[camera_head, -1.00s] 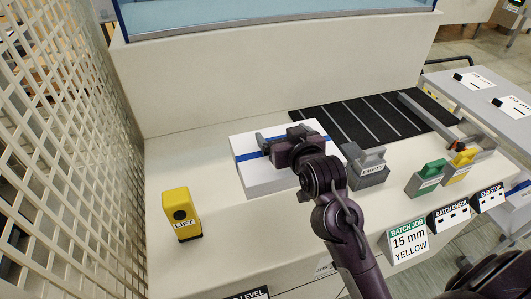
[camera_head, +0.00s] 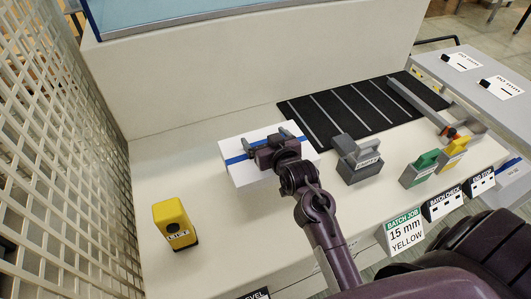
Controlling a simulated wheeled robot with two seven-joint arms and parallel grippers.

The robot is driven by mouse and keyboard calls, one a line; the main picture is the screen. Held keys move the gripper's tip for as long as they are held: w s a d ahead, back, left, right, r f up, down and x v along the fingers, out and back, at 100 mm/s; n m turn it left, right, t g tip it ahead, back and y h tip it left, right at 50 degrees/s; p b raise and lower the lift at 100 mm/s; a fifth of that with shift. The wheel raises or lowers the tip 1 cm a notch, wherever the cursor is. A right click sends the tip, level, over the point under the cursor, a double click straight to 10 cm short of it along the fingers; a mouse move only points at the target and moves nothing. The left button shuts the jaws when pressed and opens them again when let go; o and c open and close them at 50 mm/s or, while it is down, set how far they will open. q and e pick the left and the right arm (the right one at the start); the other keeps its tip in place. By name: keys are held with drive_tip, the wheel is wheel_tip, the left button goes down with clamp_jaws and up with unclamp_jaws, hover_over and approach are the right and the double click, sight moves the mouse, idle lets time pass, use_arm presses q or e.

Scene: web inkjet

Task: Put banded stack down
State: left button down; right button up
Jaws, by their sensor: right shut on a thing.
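The banded stack (camera_head: 248,177) is a white block of sheets with a blue band across it. It is over the pale counter left of the black striped mat, and looks level. I cannot tell whether its underside touches the counter. My right gripper (camera_head: 268,143) is above its far middle part, along the blue band, and is shut on it. The wrist hides part of the stack's near right side. My left gripper is not in view.
A yellow LIFT block (camera_head: 174,222) stands at the front left. A grey EMPTY block (camera_head: 358,160) is just right of the stack. The black striped mat (camera_head: 350,112) is behind it. Green (camera_head: 420,167) and yellow (camera_head: 453,155) blocks stand right. A white lattice (camera_head: 60,160) bounds the left.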

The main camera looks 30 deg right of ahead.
wheel_tip(320, 180, down, 2)
wheel_tip(320, 180, down, 3)
drive_tip(key=shift+f, duration=0.2)
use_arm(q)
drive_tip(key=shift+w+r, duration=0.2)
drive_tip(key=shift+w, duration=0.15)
use_arm(e)
drive_tip(key=shift+f, duration=0.3)
drive_tip(key=o, duration=1.3)
drive_tip(key=shift+f, duration=0.25)
drive_tip(key=shift+r, duration=0.2)
drive_tip(key=shift+s, duration=0.4)
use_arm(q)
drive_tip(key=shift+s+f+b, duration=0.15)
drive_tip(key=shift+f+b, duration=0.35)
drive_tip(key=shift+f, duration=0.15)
use_arm(e)
drive_tip(key=v, duration=1.1)
drive_tip(key=shift+s+r, duration=0.15)
